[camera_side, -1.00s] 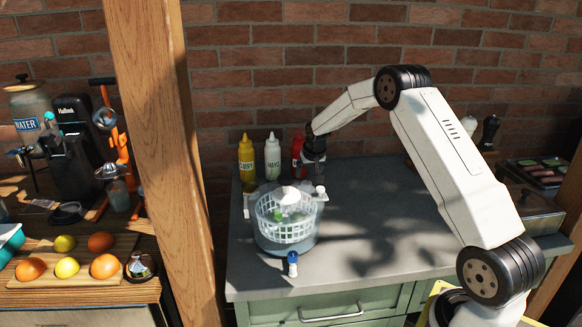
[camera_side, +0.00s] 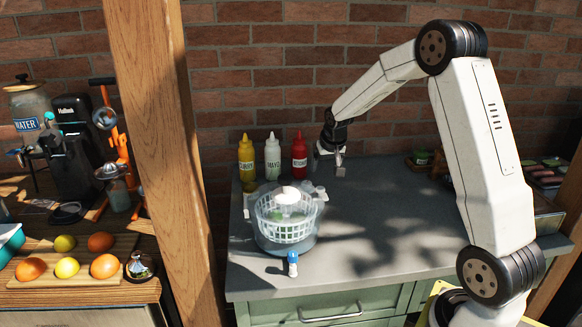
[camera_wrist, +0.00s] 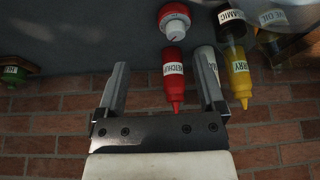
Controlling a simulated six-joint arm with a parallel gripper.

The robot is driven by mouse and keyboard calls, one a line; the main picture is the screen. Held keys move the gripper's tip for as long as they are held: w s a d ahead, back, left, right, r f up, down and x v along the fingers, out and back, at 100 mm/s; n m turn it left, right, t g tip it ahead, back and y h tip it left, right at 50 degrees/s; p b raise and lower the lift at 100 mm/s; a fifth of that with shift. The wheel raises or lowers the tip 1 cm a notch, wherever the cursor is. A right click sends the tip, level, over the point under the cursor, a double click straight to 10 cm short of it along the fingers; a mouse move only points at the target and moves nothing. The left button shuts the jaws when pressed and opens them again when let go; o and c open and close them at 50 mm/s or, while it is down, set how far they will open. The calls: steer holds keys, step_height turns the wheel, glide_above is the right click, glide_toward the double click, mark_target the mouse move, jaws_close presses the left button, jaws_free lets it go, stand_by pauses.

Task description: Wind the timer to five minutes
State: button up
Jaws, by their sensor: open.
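My gripper (camera_side: 338,168) is above the back of the grey counter (camera_side: 375,235), to the right of the ketchup bottle. In the wrist view my gripper (camera_wrist: 160,85) has its fingers wide apart with nothing held. A round red-and-white object (camera_wrist: 175,20) stands on the counter beyond the fingertips in the wrist view. It may be the timer, but I see no dial marks. I cannot make it out in the side view.
A salad spinner (camera_side: 286,228) stands on the counter, with a small blue-and-white bottle (camera_side: 292,263) before it. Mustard (camera_side: 247,160), mayo (camera_side: 272,158) and ketchup (camera_side: 299,155) bottles stand by the brick wall. The counter's right middle is clear.

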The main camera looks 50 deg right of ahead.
steer(key=shift+s+a+r, duration=0.25)
steer(key=shift+s, duration=0.3)
steer(key=shift+s+a+r, duration=0.25)
steer(key=shift+s+r, duration=0.05)
steer(key=shift+s, duration=0.25)
steer(key=shift+s+a+r, duration=0.25)
steer(key=shift+s, duration=0.3)
steer(key=n+t+y, duration=0.1)
steer(key=n+y, duration=0.1)
steer(key=n, duration=0.3)
glide_toward(307, 183)
steer(key=shift+x, duration=0.8)
steer(key=shift+f, duration=0.1)
steer(key=shift+x, duration=3.8)
steer(key=shift+w, duration=0.1)
jaws_close()
